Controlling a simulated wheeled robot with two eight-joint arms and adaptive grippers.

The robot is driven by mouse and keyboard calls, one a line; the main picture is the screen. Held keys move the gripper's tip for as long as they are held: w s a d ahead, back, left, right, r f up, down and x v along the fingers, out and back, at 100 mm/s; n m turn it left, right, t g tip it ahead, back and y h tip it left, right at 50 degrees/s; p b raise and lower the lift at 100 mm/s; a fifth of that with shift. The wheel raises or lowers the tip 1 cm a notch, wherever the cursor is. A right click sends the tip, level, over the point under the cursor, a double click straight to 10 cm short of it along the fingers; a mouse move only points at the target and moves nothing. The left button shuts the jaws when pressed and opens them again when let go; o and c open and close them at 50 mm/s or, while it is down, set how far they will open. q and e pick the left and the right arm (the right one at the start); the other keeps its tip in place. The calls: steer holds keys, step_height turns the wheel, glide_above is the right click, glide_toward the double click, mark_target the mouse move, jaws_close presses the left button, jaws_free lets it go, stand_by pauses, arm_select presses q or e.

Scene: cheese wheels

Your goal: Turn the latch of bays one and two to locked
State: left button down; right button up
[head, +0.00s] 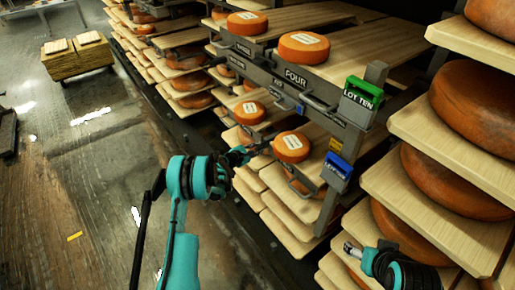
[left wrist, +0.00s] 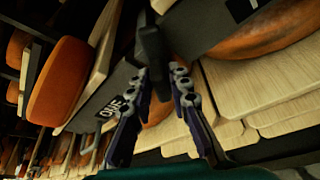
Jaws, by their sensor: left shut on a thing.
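My left gripper (head: 250,152) reaches in to the front of the lower rack shelf, beside an orange cheese wheel (head: 291,146). In the left wrist view its two fingers (left wrist: 160,85) are shut on a dark latch handle (left wrist: 152,45). A plate reading ONE (left wrist: 112,105) is just left of the fingers. The latch is mostly hidden by the gripper in the head view, and I cannot tell its turned position. I cannot make out bay two's latch. My right gripper (head: 352,250) is at the lower right, apart from the rack front; its jaws are too small to read.
The upper bay carries a FOUR plate (head: 296,77). Shelves of large cheeses (head: 470,110) stand close on the right. The floor (head: 85,150) at left is open, with a wooden cart (head: 78,68) farther back.

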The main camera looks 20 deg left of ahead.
arm_select(q)
steer(key=m, duration=0.1)
steer(key=m+t, duration=0.1)
steer(key=m+t+y, duration=0.1)
steer(key=m, duration=0.1)
steer(key=shift+s+d+f, duration=0.15)
steer(key=shift+d+f, duration=0.05)
steer(key=shift+f, duration=0.1)
steer(key=m, duration=0.1)
steer(key=m+t, duration=0.1)
steer(key=m, duration=0.1)
steer(key=m+t, duration=0.1)
steer(key=shift+f+m, duration=0.3)
steer(key=shift+m, duration=0.1)
steer(key=c, duration=1.5)
jaws_free()
